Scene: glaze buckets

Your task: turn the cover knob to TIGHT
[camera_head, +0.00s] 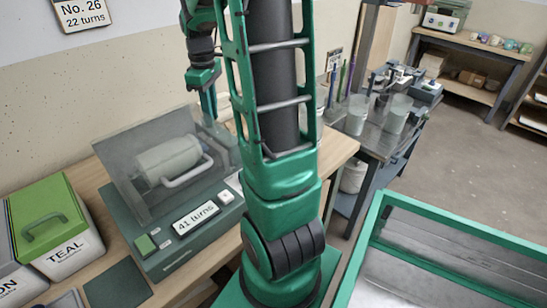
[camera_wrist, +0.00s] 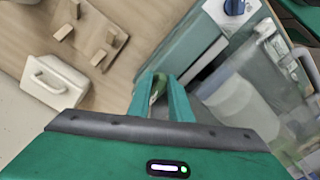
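The cover knob is dark blue and shows at the top edge of the wrist view (camera_wrist: 235,6), on a pale plate. It is partly cut off, and I cannot read its setting. The machine (camera_head: 185,225) stands on the bench in the head view, with a "41 turns" display. Its see-through cover (camera_head: 130,165) slopes over a white drum (camera_head: 168,160); the cover also shows in the wrist view (camera_wrist: 285,75). My gripper (camera_wrist: 160,80) is above and behind the machine, apart from the knob. Its fingers stand a little apart; a small green-and-white patch shows between them.
A lidded TEAL bucket (camera_head: 50,235) stands left of the machine. A white lid with a handle (camera_wrist: 55,80) and a wooden piece with pegs (camera_wrist: 90,35) are left in the wrist view. A metal table (camera_head: 375,130) with jars and a green-rimmed bin (camera_head: 450,240) are to the right.

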